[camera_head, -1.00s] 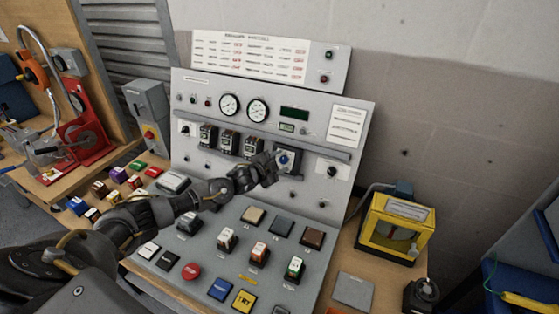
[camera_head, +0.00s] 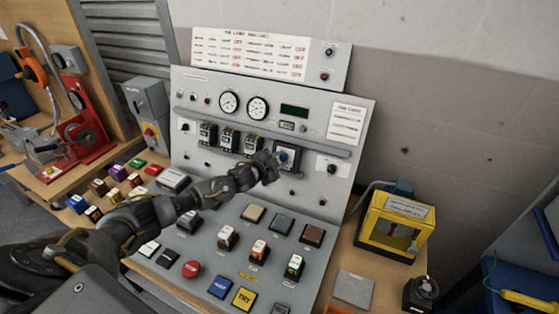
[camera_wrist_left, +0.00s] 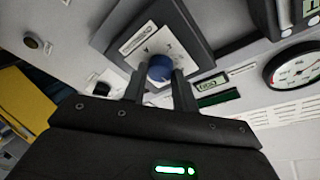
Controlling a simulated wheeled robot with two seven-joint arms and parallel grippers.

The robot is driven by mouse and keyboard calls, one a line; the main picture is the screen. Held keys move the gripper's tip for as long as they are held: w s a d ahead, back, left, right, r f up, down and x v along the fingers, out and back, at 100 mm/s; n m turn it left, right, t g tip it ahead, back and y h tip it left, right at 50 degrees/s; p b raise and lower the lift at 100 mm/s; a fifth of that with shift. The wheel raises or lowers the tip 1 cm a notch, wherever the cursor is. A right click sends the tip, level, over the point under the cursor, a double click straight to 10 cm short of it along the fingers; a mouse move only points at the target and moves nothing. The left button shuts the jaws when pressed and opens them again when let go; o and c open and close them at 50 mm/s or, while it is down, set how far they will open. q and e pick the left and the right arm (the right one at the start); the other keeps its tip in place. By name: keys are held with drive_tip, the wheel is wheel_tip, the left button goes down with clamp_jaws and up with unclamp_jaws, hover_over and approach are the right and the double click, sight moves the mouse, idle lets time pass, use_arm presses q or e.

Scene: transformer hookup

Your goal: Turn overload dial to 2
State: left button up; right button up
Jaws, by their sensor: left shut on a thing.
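The overload dial is a blue knob (camera_wrist_left: 160,68) on a white-faced plate (camera_wrist_left: 146,42) set in a dark grey housing. In the head view the dial unit (camera_head: 287,156) sits on the upright panel, right of a row of relay modules. My left gripper (camera_wrist_left: 158,88) is shut on the blue knob, one finger on each side of it. In the head view my left gripper (camera_head: 274,163) reaches the dial from the lower left and covers part of it. The knob's pointer and the scale numbers are too small to read. My right gripper is not in view.
Relay modules (camera_head: 228,139) stand close left of the dial, under a grey rail. Gauges (camera_head: 258,108) and a green display (camera_head: 295,111) are above. The sloped desk below holds several coloured buttons and blocks. A yellow box (camera_head: 397,226) stands at the right.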

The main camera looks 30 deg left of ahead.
use_arm(q)
drive_tip(key=shift+f+n+y+b, duration=0.2)
drive_tip(key=shift+n+y+b, duration=0.1)
drive_tip(key=shift+n, duration=0.8)
drive_tip(key=n+t, duration=0.1)
drive_tip(key=n, duration=0.2)
drive_tip(key=shift+d, duration=0.1)
drive_tip(key=n+y, duration=0.1)
drive_tip(key=n, duration=0.2)
drive_tip(key=shift+t+b, duration=0.3)
drive_tip(key=shift+b, duration=0.05)
drive_tip(key=n+y, duration=0.1)
drive_tip(key=n, duration=0.3)
drive_tip(key=shift+d, duration=0.1)
drive_tip(key=n+y, duration=0.1)
drive_tip(key=n, duration=0.3)
drive_tip(key=n+y, duration=0.1)
drive_tip(key=n, duration=0.2)
drive_tip(key=shift+d+n+y+p, duration=0.15)
drive_tip(key=shift+n+y+p, duration=0.2)
drive_tip(key=shift+n+y, duration=0.05)
drive_tip(key=n+y, duration=0.1)
drive_tip(key=n, duration=0.3)
drive_tip(key=shift+r+n+g+p, duration=0.1)
drive_tip(key=shift+n+g+p, duration=0.35)
drive_tip(key=shift+n, duration=0.95)
drive_tip(key=shift+n+y, duration=0.3)
drive_tip(key=shift+y, duration=0.1)
